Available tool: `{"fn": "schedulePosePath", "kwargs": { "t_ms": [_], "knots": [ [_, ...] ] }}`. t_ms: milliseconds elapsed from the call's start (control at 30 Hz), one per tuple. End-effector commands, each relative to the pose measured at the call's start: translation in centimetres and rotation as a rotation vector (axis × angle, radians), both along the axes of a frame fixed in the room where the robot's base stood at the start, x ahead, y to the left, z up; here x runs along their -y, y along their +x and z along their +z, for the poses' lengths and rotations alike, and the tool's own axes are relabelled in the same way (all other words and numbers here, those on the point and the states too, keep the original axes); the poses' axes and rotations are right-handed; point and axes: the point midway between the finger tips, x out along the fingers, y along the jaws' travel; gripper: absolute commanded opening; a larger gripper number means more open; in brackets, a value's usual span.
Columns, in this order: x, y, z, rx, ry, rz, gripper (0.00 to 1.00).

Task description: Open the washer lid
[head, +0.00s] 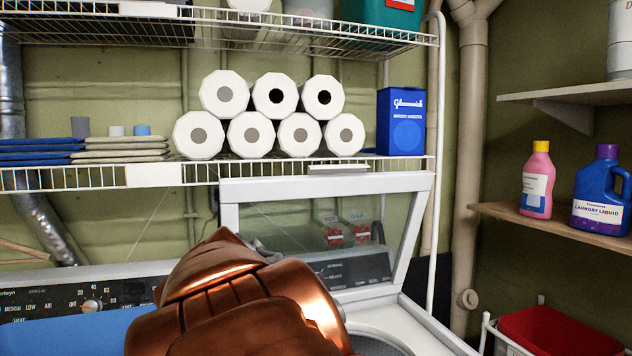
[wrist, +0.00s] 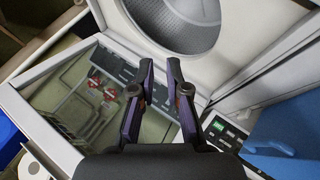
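The washer lid (head: 426,203) is a white frame with a glass panel, standing raised and tilted back at the rear of the washer in the head view. Its glass (wrist: 75,105) also shows in the wrist view. The washer's round drum opening (head: 385,341) is uncovered below it, and the drum (wrist: 180,18) shows at the top of the wrist view. My gripper (wrist: 160,66) has a gap between its fingers, with nothing seen in it. It is over the washer near the lid; contact cannot be told. My copper arm hides most of it in the head view.
A wire shelf (head: 155,175) with paper rolls (head: 249,134) and a blue box (head: 401,121) hangs above the lid. A control panel (head: 50,303) is at left. Bottles (head: 538,181) stand on a right wall shelf, above a red basket (head: 552,332).

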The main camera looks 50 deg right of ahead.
Motion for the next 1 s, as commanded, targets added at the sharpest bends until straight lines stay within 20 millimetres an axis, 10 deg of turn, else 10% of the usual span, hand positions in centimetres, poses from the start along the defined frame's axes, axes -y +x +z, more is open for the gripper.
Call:
{"fn": "schedulePosePath", "kwargs": {
  "t_ms": [200,400,600,1000],
  "knots": [
    [10.7,2.6,9.5,0.048,-0.396,-0.062,0.15],
    [16.6,5.2,18.1,0.013,-0.729,-0.036,0.15],
    [19.4,8.4,23.3,-0.061,-0.964,0.032,0.15],
    [20.9,11.0,25.7,-0.117,-1.081,0.094,0.15]
  ]
}}
